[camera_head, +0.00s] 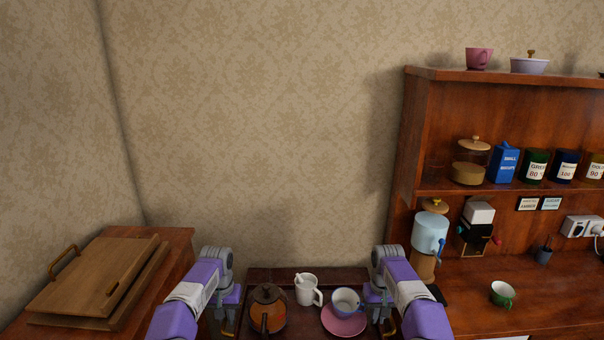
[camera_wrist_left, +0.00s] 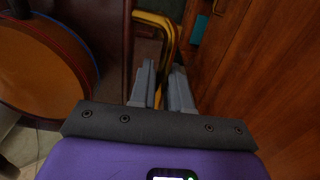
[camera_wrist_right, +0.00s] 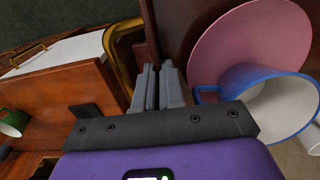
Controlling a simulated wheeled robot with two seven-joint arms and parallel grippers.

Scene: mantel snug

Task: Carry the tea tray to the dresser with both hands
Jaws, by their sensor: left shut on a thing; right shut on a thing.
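The dark wooden tea tray (camera_head: 285,273) is in front of me at the bottom of the head view. It carries a brown-orange teapot (camera_head: 267,310), a white jug (camera_head: 305,288) and a blue-rimmed cup (camera_head: 346,302) on a pink saucer (camera_head: 344,322). My left gripper (camera_head: 229,322) is shut on the tray's left brass handle (camera_wrist_left: 165,28). My right gripper (camera_head: 383,324) is shut on the right brass handle (camera_wrist_right: 121,48). The fingers partly hide both handles. The tray's near edge is outside the head view. The dresser (camera_head: 410,140) stands to the right.
Bare worktop shows around the green cup.

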